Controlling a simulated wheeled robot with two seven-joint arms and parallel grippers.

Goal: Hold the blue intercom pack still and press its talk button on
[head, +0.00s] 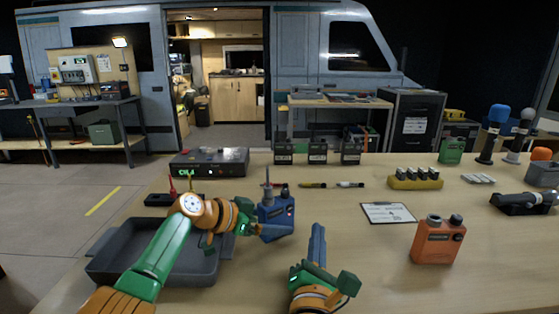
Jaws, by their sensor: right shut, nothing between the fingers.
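The blue intercom pack (279,214) stands on the table near the middle of the head view, with knobs on its top. My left gripper (262,229) reaches it from the left and appears shut on its left side; the fingers blend with the blue case. The talk button is too small to make out. My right gripper (318,232) is shut and empty, its blue fingers pointing forward, just right of the pack and apart from it.
A grey tray (108,265) lies under my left arm. An orange pack (437,241) and a clipboard (388,213) are to the right. A black box (209,161), markers (313,185) and several dark packs (317,152) stand behind. The table between clipboard and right gripper is clear.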

